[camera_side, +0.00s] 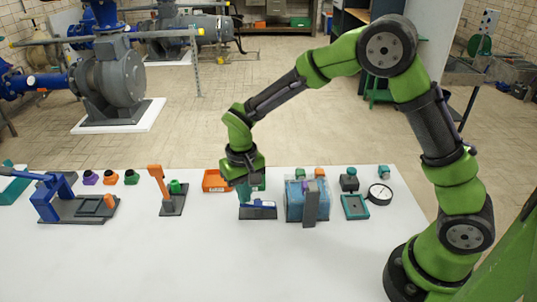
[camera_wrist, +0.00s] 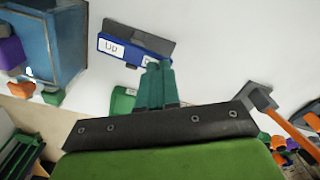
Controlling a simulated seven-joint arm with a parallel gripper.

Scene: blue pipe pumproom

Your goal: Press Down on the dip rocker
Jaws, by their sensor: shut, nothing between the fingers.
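The dip rocker (camera_side: 258,206) is a blue bar on a dark grey base, standing on the white table. In the wrist view the rocker (camera_wrist: 124,49) shows an "UP" label at its left end. A second label at its other end is mostly hidden by my fingertips. My gripper (camera_side: 243,198) has its green fingers shut and pointing down at the rocker's left end in the side view. In the wrist view my gripper (camera_wrist: 157,66) overlaps the end away from "UP". I cannot tell whether the fingertips touch the rocker.
A blue tank (camera_side: 294,207) with a grey upright stands close right of the rocker. An orange tray (camera_side: 215,181) lies behind on the left. An orange-handled lever (camera_side: 159,184) stands further left. A gauge (camera_side: 380,194) lies at the right. The table's front is clear.

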